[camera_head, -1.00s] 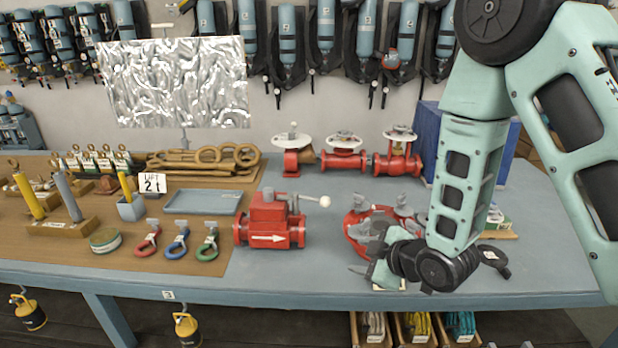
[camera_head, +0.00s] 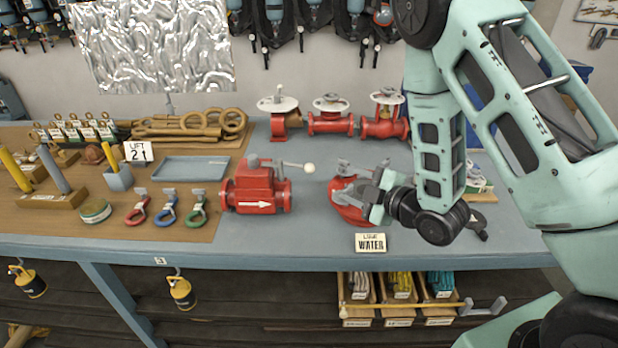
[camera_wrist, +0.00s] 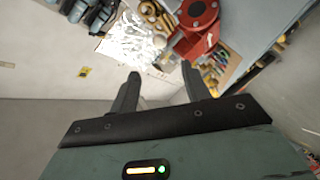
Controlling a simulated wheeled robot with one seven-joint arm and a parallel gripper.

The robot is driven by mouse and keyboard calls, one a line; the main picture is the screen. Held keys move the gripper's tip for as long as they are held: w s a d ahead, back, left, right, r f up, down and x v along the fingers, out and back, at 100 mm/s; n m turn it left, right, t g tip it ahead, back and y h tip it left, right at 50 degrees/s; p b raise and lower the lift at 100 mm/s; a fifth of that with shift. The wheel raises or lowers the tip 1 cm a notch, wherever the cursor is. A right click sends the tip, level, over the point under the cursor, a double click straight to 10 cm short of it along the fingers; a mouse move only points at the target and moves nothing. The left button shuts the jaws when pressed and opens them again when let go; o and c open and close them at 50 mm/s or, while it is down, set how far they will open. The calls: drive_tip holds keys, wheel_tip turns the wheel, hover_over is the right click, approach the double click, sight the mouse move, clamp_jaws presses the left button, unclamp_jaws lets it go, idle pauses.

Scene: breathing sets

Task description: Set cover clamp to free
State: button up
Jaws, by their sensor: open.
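A round red cover (camera_head: 349,212) with grey clamp pieces (camera_head: 346,169) around its top sits on the bench right of the middle. My arm and gripper hide its right side, and the clamp's exact setting cannot be read. My gripper (camera_head: 376,194) is at the cover's right side in the head view; contact cannot be told. In the wrist view my gripper (camera_wrist: 162,72) has its two fingers apart with nothing between them. A red round part (camera_wrist: 197,14) shows beyond the fingertips there.
A red valve block (camera_head: 257,190) with a white-knobbed lever stands left of the cover. Red flanged valves (camera_head: 330,119) stand behind. A sign reading "WATER" (camera_head: 370,243) is at the bench's front edge (camera_head: 300,258). Bare bench lies between valve block and cover.

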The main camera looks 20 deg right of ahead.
sight(313, 169)
drive_tip(key=b, duration=0.3)
drive_tip(key=shift+w+a+f, duration=0.25)
drive_tip(key=shift+w+f, duration=0.1)
drive_tip(key=shift+w, duration=0.05)
drive_tip(key=shift+w+b, duration=0.1)
drive_tip(key=shift+b, duration=0.5)
drive_tip(key=p+x, duration=0.1)
drive_tip(key=x, duration=0.8)
drive_tip(key=p+x, duration=0.1)
drive_tip(key=x, duration=0.3)
drive_tip(key=shift+w+a+r+p, duration=0.1)
drive_tip(key=shift+w+r+p, duration=0.15)
drive_tip(key=shift+p, duration=0.1)
drive_tip(key=shift+w+a+f, duration=0.2)
drive_tip(key=shift+w+f, duration=0.05)
drive_tip(key=shift+w, duration=0.2)
clamp_jaws()
drive_tip(key=shift+a, duration=0.1)
